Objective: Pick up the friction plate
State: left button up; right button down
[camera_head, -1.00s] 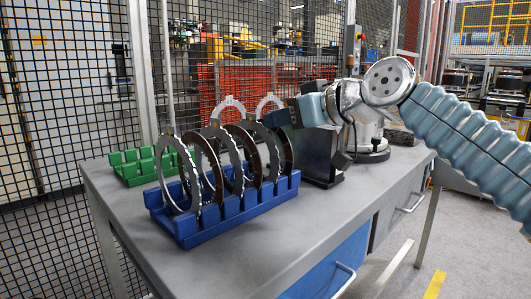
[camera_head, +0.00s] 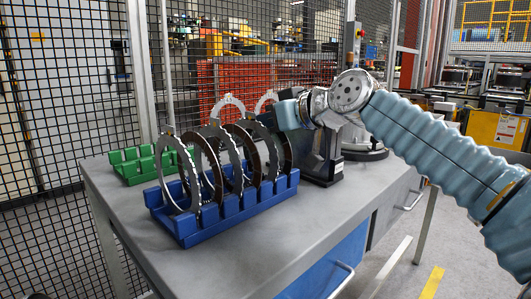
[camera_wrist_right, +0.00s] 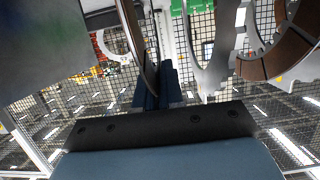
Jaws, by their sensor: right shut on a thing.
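Several ring-shaped clutch plates stand upright in a blue slotted rack (camera_head: 190,238); some are grey steel, others dark brown. The rightmost dark friction plate (camera_head: 287,160) stands at the rack's right end. My right gripper (camera_head: 268,120) is at its upper edge, its fingertips partly hidden. In the right wrist view the gripper (camera_wrist_right: 158,90) is shut on this friction plate (camera_wrist_right: 136,35), seen almost edge-on. A grey plate (camera_wrist_right: 212,70) and another brown-padded plate (camera_wrist_right: 285,55) show to its right. My left gripper is not in view.
A green rack (camera_head: 130,172) stands at the back left of the grey table (camera_head: 255,255). Two pale rings (camera_head: 229,101) stand behind the blue rack. A dark block-like stand (camera_head: 322,160) is close to its right. The table's front is clear.

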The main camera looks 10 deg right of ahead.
dwell(0.3)
jog(key=shift+r, duration=0.55)
notch_tip(320, 180, up, 3)
jog(key=shift+f+p, duration=0.2)
jog(key=shift+p, duration=0.5)
jog(key=s+d+r+p, duration=0.3)
jog(key=s+d+r, duration=0.2)
jog(key=d+r, duration=0.4)
jog(key=d, duration=0.4)
jog(key=shift+s+r, duration=0.15)
